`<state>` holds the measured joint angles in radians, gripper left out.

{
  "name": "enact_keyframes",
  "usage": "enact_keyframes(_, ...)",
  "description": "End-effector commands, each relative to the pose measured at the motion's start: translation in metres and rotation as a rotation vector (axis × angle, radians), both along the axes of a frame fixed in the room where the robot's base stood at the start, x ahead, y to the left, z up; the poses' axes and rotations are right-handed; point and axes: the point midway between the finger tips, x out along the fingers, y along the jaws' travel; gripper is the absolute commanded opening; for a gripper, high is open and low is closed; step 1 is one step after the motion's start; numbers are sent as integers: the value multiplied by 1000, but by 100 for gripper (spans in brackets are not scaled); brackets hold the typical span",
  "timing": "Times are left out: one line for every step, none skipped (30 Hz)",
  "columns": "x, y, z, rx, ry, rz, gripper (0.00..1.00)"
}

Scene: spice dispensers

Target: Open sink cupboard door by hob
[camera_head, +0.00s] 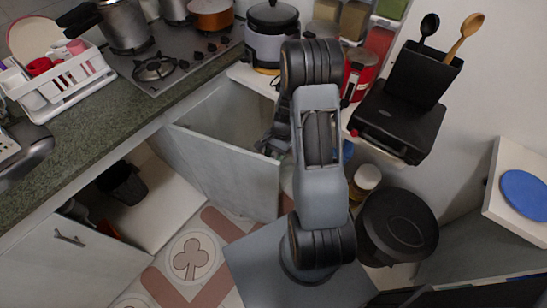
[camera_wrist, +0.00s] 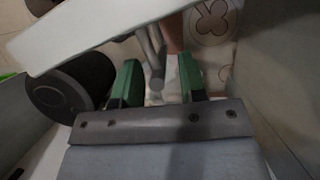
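The pale grey cupboard door by the hob (camera_head: 228,168) stands swung out from the counter front, with an open space behind it. My gripper (camera_head: 272,143) is at the door's free edge in the head view; its fingertips are hard to make out there. In the wrist view, my gripper (camera_wrist: 158,84) has its two green fingers apart. A grey bar handle (camera_wrist: 154,58) on the pale door panel (camera_wrist: 95,32) reaches between the fingers, with a gap visible on both sides. The hob (camera_head: 170,62) is on the counter above.
Another cupboard door with a handle (camera_head: 70,238) stands open at lower left, beside a compartment with a dark bin (camera_head: 122,183). A black round bin (camera_head: 397,225) stands right of my arm. Patterned floor (camera_head: 190,258) is clear in front of the doors.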

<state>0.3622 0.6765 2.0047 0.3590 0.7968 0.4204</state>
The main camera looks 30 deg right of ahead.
Motion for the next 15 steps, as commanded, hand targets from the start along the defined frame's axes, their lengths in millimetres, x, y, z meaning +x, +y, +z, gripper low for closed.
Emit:
enact_keyframes(-1, 1, -3, 0, 1, 0, 38)
enact_keyframes(-1, 2, -5, 0, 1, 0, 38)
enact_keyframes(-1, 2, -6, 0, 1, 0, 38)
enact_keyframes(-2, 3, -7, 0, 1, 0, 38)
enact_keyframes(-2, 3, -8, 0, 1, 0, 38)
enact_keyframes(-2, 3, -8, -1, 0, 0, 38)
enact_keyframes(-2, 3, -8, -1, 0, 0, 38)
enact_keyframes(-2, 3, -9, -1, 0, 0, 38)
enact_keyframes(-2, 3, -9, -1, 0, 0, 38)
enact_keyframes(-2, 3, -9, -1, 0, 0, 38)
enact_keyframes(-2, 3, -9, -1, 0, 0, 38)
enact_keyframes(-2, 3, -9, -1, 0, 0, 38)
enact_keyframes(-2, 3, -8, -1, 0, 0, 38)
enact_keyframes(-2, 3, -8, -1, 0, 0, 38)
enact_keyframes(-2, 3, -8, -1, 0, 0, 34)
